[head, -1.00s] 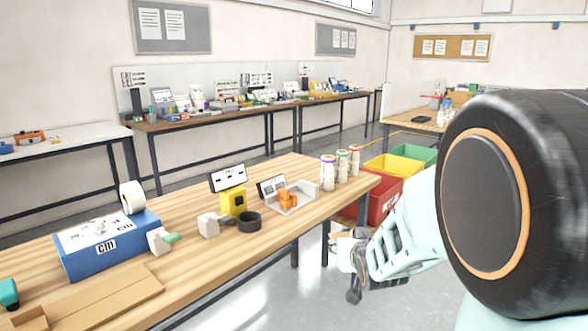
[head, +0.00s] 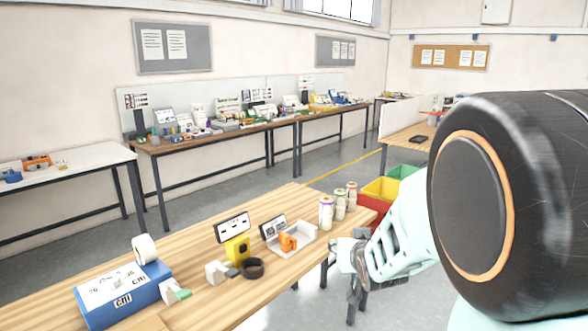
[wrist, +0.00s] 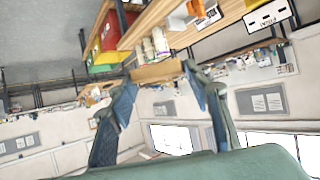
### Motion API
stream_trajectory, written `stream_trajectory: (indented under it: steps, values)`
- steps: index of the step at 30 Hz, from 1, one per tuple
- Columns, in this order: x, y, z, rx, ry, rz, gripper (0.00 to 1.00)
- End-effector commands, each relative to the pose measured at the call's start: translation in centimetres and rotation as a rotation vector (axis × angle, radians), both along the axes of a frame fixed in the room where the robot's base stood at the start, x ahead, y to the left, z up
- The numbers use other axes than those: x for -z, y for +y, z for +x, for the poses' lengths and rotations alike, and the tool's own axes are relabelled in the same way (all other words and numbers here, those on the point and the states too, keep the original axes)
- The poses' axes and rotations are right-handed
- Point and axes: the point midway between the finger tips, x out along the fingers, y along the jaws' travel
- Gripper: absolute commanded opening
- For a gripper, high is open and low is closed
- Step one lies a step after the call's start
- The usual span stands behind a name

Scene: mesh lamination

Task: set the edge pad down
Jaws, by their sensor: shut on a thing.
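My gripper (wrist: 160,76) is shut on the edge pad (wrist: 157,71), a flat tan piece spanning the two blue fingertips in the wrist view. In the head view my gripper (head: 352,256) hangs at the right, in front of the near edge of the wooden bench (head: 205,308). The pad cannot be made out clearly there. I cannot tell its height above the bench, and I see it resting on nothing.
The bench holds a blue box (head: 122,296), a tape roll (head: 145,249), a yellow device (head: 237,249), a dark ring (head: 252,268), a grey tray (head: 305,240) and white rolls (head: 327,213). Yellow (head: 381,189) and green bins stand beyond its right end. Bare wood shows along its front.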

Motion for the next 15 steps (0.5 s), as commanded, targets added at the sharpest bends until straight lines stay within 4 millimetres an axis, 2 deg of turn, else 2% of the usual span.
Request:
stream_trajectory:
  steps: [1,8,11,15]
  values:
    - [-1.4,0.0,0.0,0.000,0.000,0.000,0.29]
    - [-2.4,0.0,0.0,0.001,0.001,0.000,0.29]
    - [-1.2,0.1,-0.4,0.000,0.005,-0.001,0.29]
    - [2.6,0.2,-1.5,-0.001,0.010,-0.003,0.29]
